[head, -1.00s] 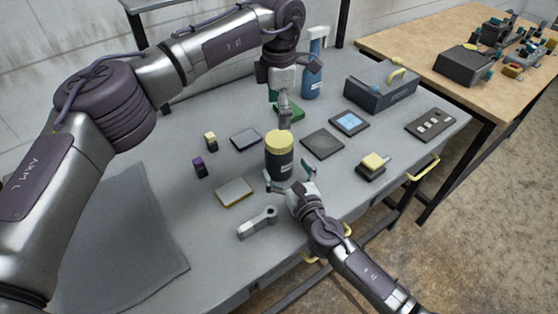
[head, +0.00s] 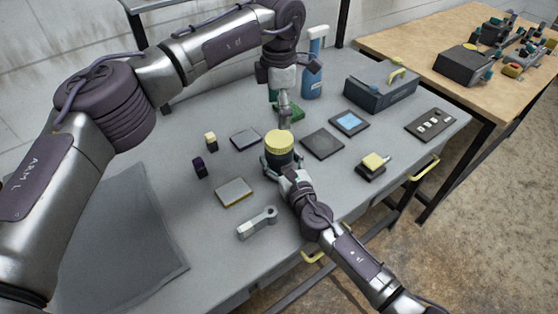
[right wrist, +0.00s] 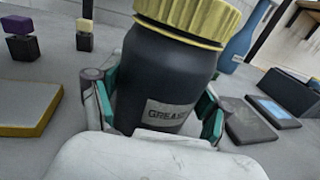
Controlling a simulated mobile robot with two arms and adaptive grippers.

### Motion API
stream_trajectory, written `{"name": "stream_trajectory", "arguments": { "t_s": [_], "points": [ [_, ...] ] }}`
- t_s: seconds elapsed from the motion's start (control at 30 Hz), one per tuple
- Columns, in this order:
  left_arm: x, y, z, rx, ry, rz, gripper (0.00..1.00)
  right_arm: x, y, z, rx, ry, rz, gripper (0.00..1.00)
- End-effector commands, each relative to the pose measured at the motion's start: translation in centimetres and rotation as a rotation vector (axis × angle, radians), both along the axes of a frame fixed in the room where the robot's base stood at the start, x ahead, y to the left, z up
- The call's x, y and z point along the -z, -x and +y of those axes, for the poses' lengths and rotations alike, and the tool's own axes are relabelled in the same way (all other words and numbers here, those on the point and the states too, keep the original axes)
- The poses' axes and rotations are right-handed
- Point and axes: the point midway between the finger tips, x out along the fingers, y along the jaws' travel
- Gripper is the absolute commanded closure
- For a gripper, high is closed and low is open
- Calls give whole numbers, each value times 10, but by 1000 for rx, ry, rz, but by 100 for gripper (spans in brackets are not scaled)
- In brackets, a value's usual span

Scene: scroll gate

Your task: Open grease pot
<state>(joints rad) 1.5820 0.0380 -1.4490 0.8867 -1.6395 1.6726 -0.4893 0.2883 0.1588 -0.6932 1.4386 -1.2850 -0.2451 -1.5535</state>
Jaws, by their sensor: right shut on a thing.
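The grease pot, a dark jar with a ribbed yellow lid (head: 279,141), stands upright near the middle of the bench, its lid on. In the right wrist view the grease pot (right wrist: 165,75) fills the centre, its label reading "GREASE". My right gripper (head: 281,162) is shut on the pot's body from the front, with its teal-padded fingers on both sides below the lid.
Around the pot lie a grey wrench-like part (head: 257,223), a yellow-edged block (head: 234,192), dark flat plates (head: 322,144) and a yellow-topped brush (head: 372,165). A blue bottle (head: 312,75) and a dark toolbox (head: 380,92) stand behind. The front left bench has a dark mat (head: 120,235).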

Motion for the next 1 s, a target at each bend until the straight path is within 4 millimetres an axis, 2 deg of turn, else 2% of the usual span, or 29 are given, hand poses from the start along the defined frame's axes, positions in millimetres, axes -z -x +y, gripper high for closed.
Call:
{"name": "stream_trajectory", "arguments": {
  "t_s": [0.03,0.2,0.27,0.43,0.57,1.0],
  "points": [
    [0,0,0,0,0,0,6,0,0,0,0,0,0,63],
    [0,0,0,0,0,0,6,0,0,0,0,0,1,92],
    [0,0,0,8,0,0,6,0,0,0,0,0,0,100],
    [0,0,0,148,0,1,6,0,0,0,0,0,1,100],
    [0,0,0,401,0,0,6,0,0,0,0,0,1,100],
    [0,0,0,1450,1,0,6,0,0,0,0,0,1,100]
  ]
}}
